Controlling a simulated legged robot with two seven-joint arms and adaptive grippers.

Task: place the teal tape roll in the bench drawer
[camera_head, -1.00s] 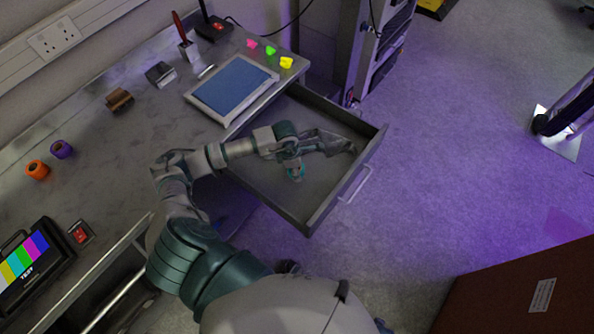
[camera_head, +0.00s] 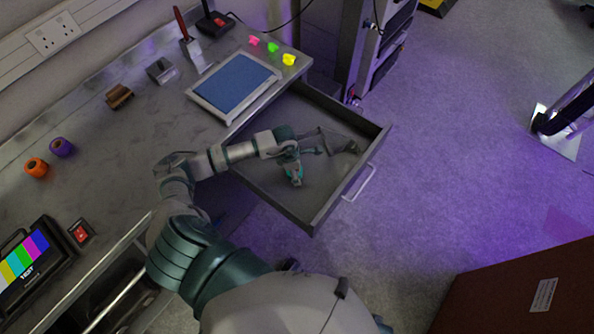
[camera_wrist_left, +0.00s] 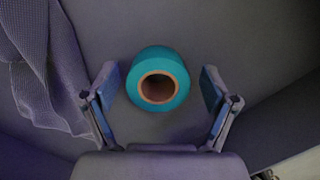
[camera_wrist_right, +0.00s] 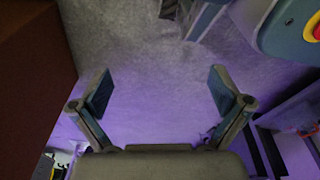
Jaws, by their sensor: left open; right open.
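The teal tape roll (camera_wrist_left: 158,79) lies in the open bench drawer (camera_head: 311,196), its cardboard core facing the camera in the left wrist view. My left gripper (camera_wrist_left: 160,88) is open, with a finger on either side of the roll and a visible gap on both sides. In the head view my left gripper (camera_head: 294,178) is low inside the drawer and largely hides the roll. My right gripper (camera_wrist_right: 156,92) is open and empty over the purple-lit floor, away from the drawer.
A grey cloth (camera_wrist_left: 40,75) lies in the drawer beside the roll. The bench top holds a blue-topped tray (camera_head: 233,84), orange (camera_head: 36,167) and purple (camera_head: 62,147) rolls, and a test monitor (camera_head: 28,262). A brown box (camera_head: 520,285) stands at lower right.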

